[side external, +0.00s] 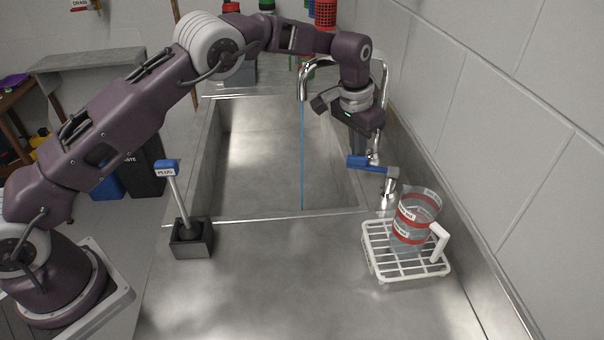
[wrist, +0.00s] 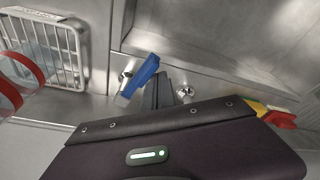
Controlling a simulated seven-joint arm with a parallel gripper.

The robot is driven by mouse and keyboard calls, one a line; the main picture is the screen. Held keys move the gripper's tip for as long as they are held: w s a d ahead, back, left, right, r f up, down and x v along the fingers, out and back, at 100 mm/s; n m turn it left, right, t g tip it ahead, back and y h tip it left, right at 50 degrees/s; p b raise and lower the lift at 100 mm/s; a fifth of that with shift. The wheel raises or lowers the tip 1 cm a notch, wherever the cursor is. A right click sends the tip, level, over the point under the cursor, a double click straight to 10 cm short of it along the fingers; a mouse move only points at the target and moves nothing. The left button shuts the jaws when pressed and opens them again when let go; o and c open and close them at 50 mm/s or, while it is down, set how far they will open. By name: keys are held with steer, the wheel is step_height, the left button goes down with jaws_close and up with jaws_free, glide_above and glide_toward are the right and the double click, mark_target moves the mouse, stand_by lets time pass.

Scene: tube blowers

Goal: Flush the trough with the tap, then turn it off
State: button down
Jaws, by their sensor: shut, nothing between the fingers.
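The metal trough (side external: 250,160) lies in the middle of the side external view. The tap (side external: 322,60) has a curved silver spout, and a thin blue stream of water (side external: 302,150) falls from it into the trough. The tap's blue lever (side external: 368,163) sticks out toward the trough at the right wall; it also shows in the wrist view (wrist: 143,74). My gripper (side external: 375,153) points down just behind the lever. Its dark fingers (wrist: 163,92) are shut and empty, close beside the lever. I cannot tell whether they touch it.
A black block (side external: 190,240) with a blue-topped PLUG rod stands at the trough's front left. The counter front is clear.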

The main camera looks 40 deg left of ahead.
steer(key=shift+s+d, duration=0.2)
steer(key=shift+s, duration=0.3)
steer(key=shift+s+d, duration=0.2)
steer(key=shift+s, duration=0.25)
steer(key=shift+s+d, duration=0.25)
steer(key=shift+d, duration=0.05)
step_height(320, 180, up, 7)
steer(key=w+a, duration=0.1)
stand_by(0.5)
steer(key=shift+w, duration=0.1)
